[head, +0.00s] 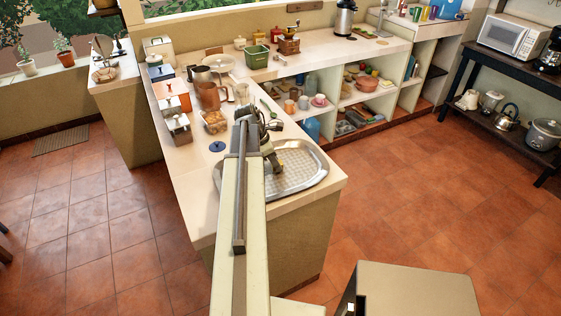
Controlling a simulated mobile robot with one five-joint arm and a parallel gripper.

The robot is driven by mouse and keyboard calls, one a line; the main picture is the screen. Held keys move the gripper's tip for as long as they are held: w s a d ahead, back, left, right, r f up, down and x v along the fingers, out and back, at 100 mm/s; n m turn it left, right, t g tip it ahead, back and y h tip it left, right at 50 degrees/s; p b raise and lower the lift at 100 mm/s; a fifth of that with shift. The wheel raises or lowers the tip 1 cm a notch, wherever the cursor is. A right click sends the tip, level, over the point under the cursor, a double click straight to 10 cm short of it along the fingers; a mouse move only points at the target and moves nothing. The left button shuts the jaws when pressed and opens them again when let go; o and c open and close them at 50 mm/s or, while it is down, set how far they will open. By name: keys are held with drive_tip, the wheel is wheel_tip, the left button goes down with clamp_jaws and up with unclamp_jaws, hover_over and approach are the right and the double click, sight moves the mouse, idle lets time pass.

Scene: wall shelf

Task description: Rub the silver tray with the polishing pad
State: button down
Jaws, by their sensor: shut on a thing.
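The silver tray (312,178) lies flat on the near end of the pale counter. It is an oval metal tray with a raised rim and a patterned middle. My gripper (274,162) is over the left-middle part of the tray, pointing down. It is shut on a small yellowish thing, which I take to be the polishing pad (279,168). The pad is at or just above the tray's surface; I cannot tell if they touch. My arm hides the tray's left part and some of the pad.
A dark blue disc (217,146) lies on the counter left of the tray. A box of brown items (214,122), a copper-coloured pitcher (209,96) and canisters (178,128) stand behind it. Open shelves (300,92) hold dishes.

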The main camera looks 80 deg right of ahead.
sight(267, 173)
drive_tip(key=shift+w+a+f, duration=0.1)
drive_tip(key=shift+w+a, duration=0.7)
drive_tip(key=shift+w, duration=0.2)
drive_tip(key=shift+w+a+f, duration=0.1)
drive_tip(key=shift+w+a, duration=0.65)
drive_tip(key=shift+w, duration=0.25)
drive_tip(key=shift+w+a+r, duration=0.1)
drive_tip(key=shift+w+a, duration=0.55)
drive_tip(key=shift+w, duration=0.3)
drive_tip(key=shift+w+a+r, duration=0.1)
drive_tip(key=shift+w+a, duration=0.5)
drive_tip(key=shift+w, duration=0.3)
drive_tip(key=shift+w+a+r, duration=0.1)
drive_tip(key=shift+w+a, duration=0.55)
drive_tip(key=shift+w, duration=0.3)
drive_tip(key=shift+w+d+f, duration=0.15)
drive_tip(key=shift+w+d, duration=0.2)
drive_tip(key=shift+d, duration=0.25)
drive_tip(key=shift+s+d, duration=1.05)
drive_tip(key=shift+s, duration=0.4)
drive_tip(key=shift+s+d, duration=1)
drive_tip(key=shift+s, duration=0.4)
drive_tip(key=shift+s+d, duration=1.05)
drive_tip(key=shift+s, duration=0.4)
drive_tip(key=shift+s+d+f, duration=0.1)
drive_tip(key=shift+s+d, duration=0.35)
drive_tip(key=shift+s, duration=0.3)
drive_tip(key=shift+s+d, duration=0.45)
drive_tip(key=shift+s, duration=0.25)
